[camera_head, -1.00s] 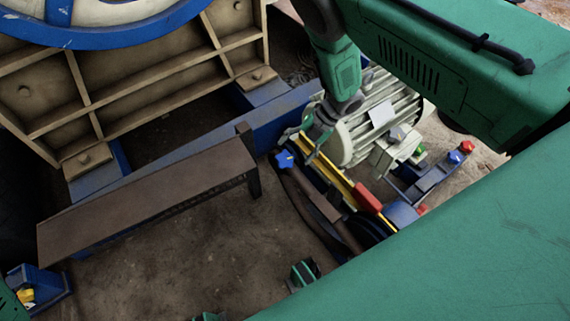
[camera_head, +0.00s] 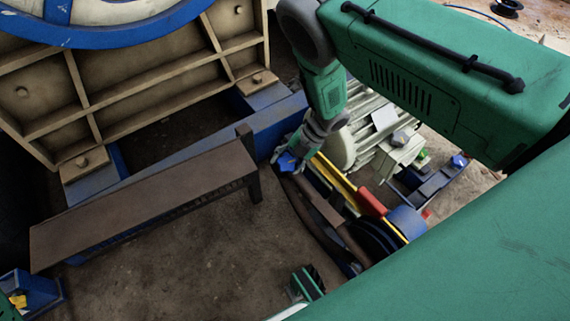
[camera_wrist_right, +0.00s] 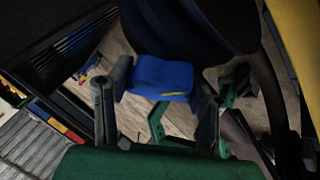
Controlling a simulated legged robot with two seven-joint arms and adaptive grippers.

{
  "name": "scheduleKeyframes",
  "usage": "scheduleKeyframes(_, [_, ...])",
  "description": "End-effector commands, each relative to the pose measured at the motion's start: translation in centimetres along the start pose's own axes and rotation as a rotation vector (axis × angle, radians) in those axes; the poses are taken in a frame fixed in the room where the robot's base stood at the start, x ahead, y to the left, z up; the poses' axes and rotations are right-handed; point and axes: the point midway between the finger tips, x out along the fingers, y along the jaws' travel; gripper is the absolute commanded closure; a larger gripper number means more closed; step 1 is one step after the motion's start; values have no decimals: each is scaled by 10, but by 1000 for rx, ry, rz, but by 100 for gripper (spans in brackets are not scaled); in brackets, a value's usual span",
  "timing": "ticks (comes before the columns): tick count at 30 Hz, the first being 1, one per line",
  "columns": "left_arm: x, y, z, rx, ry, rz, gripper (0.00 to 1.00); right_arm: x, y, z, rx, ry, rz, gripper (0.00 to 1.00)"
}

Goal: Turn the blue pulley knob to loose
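The blue pulley knob (camera_head: 287,162) sits at the upper end of the yellow bar beside the motor. My right gripper (camera_head: 291,157) is at the knob and partly covers it in the head view. In the right wrist view, the blue knob (camera_wrist_right: 162,77) lies between the two spread fingers of my right gripper (camera_wrist_right: 161,84). The fingers stand on either side of it, very close; I cannot tell whether they touch it. My left gripper is not clearly in view.
The grey motor (camera_head: 365,130) stands right behind my right gripper. A red block (camera_head: 371,202) is on the yellow bar (camera_head: 335,178). Another blue knob (camera_head: 459,161) is farther right. A long brown step (camera_head: 145,200) lies left, with bare floor (camera_head: 200,265) in front.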

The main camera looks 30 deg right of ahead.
Motion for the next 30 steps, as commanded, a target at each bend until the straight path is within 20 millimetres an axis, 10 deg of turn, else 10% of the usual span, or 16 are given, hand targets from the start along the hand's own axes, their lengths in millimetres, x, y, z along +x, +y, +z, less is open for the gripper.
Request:
scheduleKeyframes(16, [-17, 0, -1, 0, 0, 0, 32, 1, 0, -2, 156, 7, 108, 82])
scheduleKeyframes(17, [-17, 0, -1, 0, 0, 0, 32, 1, 0, -2, 156, 7, 108, 46])
scheduleKeyframes(18, [-17, 0, -1, 0, 0, 0, 32, 1, 0, -2, 156, 7, 108, 32])
scheduleKeyframes(30, [-18, 0, 1, 0, 2, 0, 32, -5, 0, -1, 156, 3, 108, 32])
